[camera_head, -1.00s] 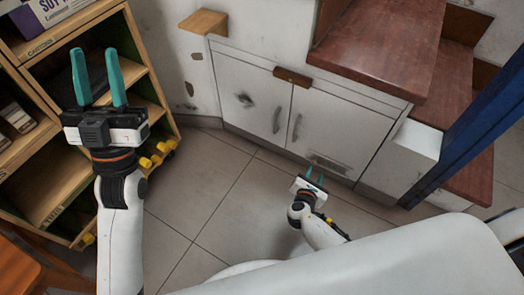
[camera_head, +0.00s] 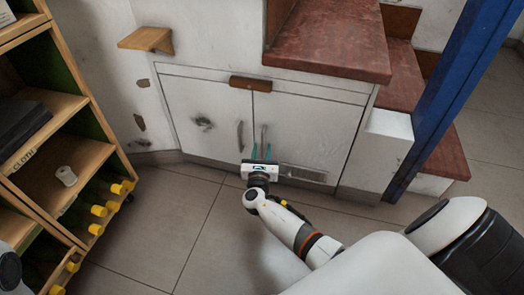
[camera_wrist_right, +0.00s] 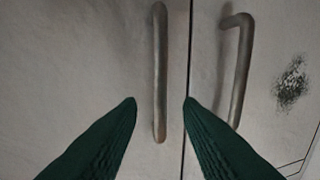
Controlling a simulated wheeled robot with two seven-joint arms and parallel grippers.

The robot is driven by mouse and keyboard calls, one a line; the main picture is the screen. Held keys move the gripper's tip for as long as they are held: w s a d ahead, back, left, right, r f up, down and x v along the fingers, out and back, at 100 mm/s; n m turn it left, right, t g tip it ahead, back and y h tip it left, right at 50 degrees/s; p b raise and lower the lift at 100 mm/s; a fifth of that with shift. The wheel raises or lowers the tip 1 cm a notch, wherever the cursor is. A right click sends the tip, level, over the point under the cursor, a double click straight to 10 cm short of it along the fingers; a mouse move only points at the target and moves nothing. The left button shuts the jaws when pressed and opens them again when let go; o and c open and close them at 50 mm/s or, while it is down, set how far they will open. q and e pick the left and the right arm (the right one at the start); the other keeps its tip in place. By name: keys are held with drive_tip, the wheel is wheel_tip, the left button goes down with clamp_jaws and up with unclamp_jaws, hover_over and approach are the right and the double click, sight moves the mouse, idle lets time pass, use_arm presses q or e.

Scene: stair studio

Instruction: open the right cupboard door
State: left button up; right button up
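The cupboard's right door (camera_head: 315,128) is pale, scuffed and shut, with a vent grille low on it. Its upright metal handle (camera_head: 263,136) is near the middle seam. My right gripper (camera_head: 261,152) is open and empty in front of this handle, its teal fingers pointing at the door. In the right wrist view, which is turned over, the right door's handle (camera_wrist_right: 160,75) lies ahead between the two fingertips (camera_wrist_right: 160,101). I cannot tell whether the fingers reach around it. My left gripper is out of view.
The shut left door (camera_head: 205,115) has its own handle (camera_head: 240,136) close by. A brown block (camera_head: 250,83) sits above the seam. Red stair treads (camera_head: 330,45) and a blue post (camera_head: 437,100) stand right, a wooden shelf (camera_head: 85,160) left. Tiled floor (camera_head: 165,220) is clear.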

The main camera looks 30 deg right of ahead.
drive_tip(key=shift+b+x, duration=0.3)
drive_tip(key=shift+x, duration=0.95)
clamp_jaws()
